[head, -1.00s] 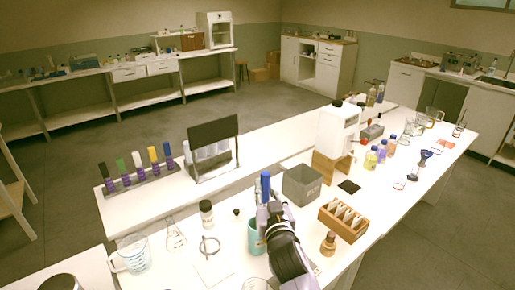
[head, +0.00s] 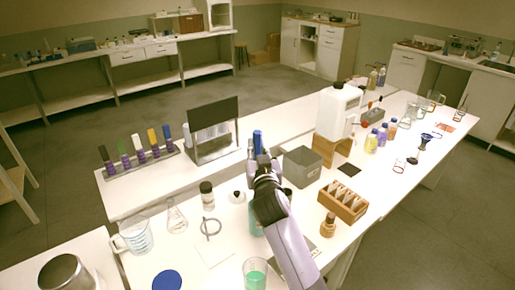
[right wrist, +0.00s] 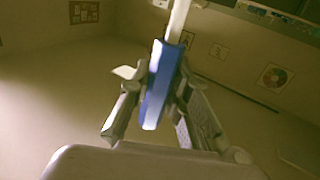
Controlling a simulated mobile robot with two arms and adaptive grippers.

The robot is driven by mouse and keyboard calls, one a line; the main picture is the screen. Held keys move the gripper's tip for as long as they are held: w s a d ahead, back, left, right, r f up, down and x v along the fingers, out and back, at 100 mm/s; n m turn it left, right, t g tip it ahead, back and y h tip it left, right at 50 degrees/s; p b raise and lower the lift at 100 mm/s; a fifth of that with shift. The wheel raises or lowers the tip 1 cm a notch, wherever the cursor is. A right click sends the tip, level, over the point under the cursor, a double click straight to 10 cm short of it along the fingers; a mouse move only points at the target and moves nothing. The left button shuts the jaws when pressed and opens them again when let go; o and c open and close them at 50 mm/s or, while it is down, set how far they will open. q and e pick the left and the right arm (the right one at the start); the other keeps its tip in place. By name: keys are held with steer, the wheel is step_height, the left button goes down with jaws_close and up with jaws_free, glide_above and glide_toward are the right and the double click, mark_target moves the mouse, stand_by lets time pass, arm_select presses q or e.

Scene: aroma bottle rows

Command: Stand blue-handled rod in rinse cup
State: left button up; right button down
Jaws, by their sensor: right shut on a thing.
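My right gripper (head: 262,165) is shut on the blue handle (head: 257,141) of the rod, in the middle of the head view. In the right wrist view the blue handle (right wrist: 161,85) lies between the fingers, slightly tilted, and a pale shaft (right wrist: 178,20) runs from its end. A teal cup (head: 255,223) stands below the gripper, partly hidden by my right arm. A clear glass with green liquid (head: 256,274) stands nearer the front edge. I cannot tell which one is the rinse cup. My left gripper is not in view.
A grey bin (head: 303,168) and a wooden card box (head: 343,202) stand right of the arm. A rack of coloured tubes (head: 140,160) is at the back left.

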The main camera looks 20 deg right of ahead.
steer(key=shift+f+b, duration=1.4)
steer(key=shift+f, duration=0.55)
steer(key=shift+f+b, duration=4.1)
steer(key=shift+f, duration=0.8)
steer(key=c, duration=1.4)
jaws_free()
